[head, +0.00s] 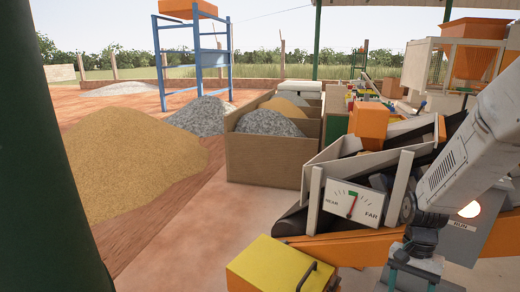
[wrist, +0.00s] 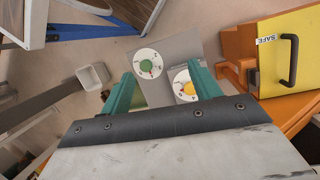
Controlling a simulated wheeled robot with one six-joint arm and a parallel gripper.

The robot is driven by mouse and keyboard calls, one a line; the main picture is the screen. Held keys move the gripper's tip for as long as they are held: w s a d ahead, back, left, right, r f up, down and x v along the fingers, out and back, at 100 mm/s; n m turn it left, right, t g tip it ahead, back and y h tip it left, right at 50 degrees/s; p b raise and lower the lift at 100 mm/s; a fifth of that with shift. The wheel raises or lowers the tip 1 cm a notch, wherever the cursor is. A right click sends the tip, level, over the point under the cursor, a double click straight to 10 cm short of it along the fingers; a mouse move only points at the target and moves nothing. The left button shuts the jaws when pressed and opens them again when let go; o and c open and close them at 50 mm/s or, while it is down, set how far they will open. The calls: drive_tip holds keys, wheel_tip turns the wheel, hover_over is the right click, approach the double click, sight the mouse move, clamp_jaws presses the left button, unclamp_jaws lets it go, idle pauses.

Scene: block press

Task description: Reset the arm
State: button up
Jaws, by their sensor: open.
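My gripper (wrist: 163,82) is open, its two teal fingers spread with nothing held between them. In the wrist view a grey panel (wrist: 196,50) lies beyond the fingers. It bears a white dial with a green knob (wrist: 147,66) and one with a yellow knob (wrist: 187,87); the right finger partly overlaps the yellow one. I cannot tell whether the fingers touch the panel. In the head view my gripper (head: 413,280) points down at the bottom right, its fingertips cut off by the frame edge.
A yellow cover (head: 270,265) with a black handle is left of my gripper; its side reads SAFE in the wrist view (wrist: 284,50). Behind stand a NEAR–FAR gauge (head: 342,207) and an orange conveyor frame (head: 345,247). A grey box marked RUN (head: 460,240) is close right of my arm.

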drive_tip(key=s+a+r+n+t, duration=0.2)
drive_tip(key=s+a+r+n, duration=0.2)
drive_tip(key=s+r, duration=0.4)
drive_tip(key=s+a+r+n+t+h, duration=0.1)
drive_tip(key=s+a+r+n, duration=0.4)
drive_tip(key=r, duration=0.8)
drive_tip(key=s+a+t, duration=0.1)
drive_tip(key=s, duration=0.2)
drive_tip(key=shift+s+r+t, duration=0.25)
drive_tip(key=shift+t, duration=0.05)
